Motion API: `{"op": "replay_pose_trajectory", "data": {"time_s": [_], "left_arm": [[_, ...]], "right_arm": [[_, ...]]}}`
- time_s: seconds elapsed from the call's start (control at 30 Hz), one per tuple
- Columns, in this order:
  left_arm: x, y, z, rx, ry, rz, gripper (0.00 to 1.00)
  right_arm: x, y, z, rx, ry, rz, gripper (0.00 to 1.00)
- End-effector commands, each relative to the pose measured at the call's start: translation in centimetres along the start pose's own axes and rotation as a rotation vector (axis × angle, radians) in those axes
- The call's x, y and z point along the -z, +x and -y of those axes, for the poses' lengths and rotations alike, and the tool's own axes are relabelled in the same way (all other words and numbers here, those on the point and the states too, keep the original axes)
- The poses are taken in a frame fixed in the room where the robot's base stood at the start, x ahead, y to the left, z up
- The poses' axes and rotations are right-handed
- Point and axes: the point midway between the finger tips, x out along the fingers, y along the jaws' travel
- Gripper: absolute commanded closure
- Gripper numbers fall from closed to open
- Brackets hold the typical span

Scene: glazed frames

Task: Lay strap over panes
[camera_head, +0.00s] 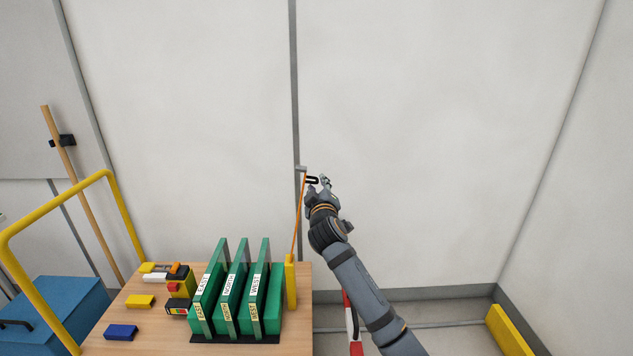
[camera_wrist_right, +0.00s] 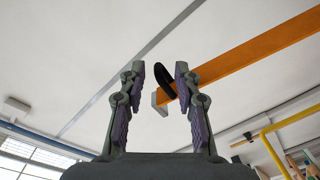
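The orange strap (camera_head: 298,215) rises from the yellow post (camera_head: 291,282) at the right of the rack to a grey end piece (camera_head: 300,168) and a black loop (camera_head: 312,180). My right gripper (camera_head: 321,183) is at the loop, high above the table. In the right wrist view its fingers (camera_wrist_right: 160,85) stand apart; the black loop (camera_wrist_right: 164,78) lies between them, nearer the right finger. The strap (camera_wrist_right: 250,59) runs off to the upper right. Three green-framed panes (camera_head: 236,285) stand upright in the dark rack (camera_head: 235,339), with no strap across them. My left gripper is not in view.
The wooden table (camera_head: 150,318) also holds yellow blocks (camera_head: 140,301), a blue block (camera_head: 121,332) and a yellow-black device (camera_head: 180,285). A yellow rail (camera_head: 58,207) and blue box (camera_head: 55,310) are at left. A red-white post (camera_head: 351,325) stands right of the table.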

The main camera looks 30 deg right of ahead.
Motion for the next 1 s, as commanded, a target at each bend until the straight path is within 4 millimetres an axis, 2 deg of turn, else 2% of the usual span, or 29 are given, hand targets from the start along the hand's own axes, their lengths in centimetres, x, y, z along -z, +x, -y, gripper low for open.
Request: {"op": "replay_pose_trajectory", "data": {"time_s": [0.1, 0.2, 0.5, 0.77, 1.0], "left_arm": [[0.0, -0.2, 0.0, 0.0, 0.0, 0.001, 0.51], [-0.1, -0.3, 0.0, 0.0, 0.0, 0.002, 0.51], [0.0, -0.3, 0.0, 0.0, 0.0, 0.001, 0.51], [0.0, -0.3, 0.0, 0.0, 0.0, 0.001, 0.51], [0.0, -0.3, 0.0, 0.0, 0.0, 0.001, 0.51]], "right_arm": [[0.1, 1.8, -0.1, -0.001, 0.001, 0.0, 0.67], [0.0, 2.7, 0.0, 0.0, 0.001, 0.0, 0.67], [0.0, 3.0, 0.0, 0.0, 0.001, -0.001, 0.67], [0.0, 3.0, 0.0, -0.001, 0.0, -0.001, 1.0], [0.1, 3.0, -0.2, -0.003, 0.0, -0.003, 1.0]]}}
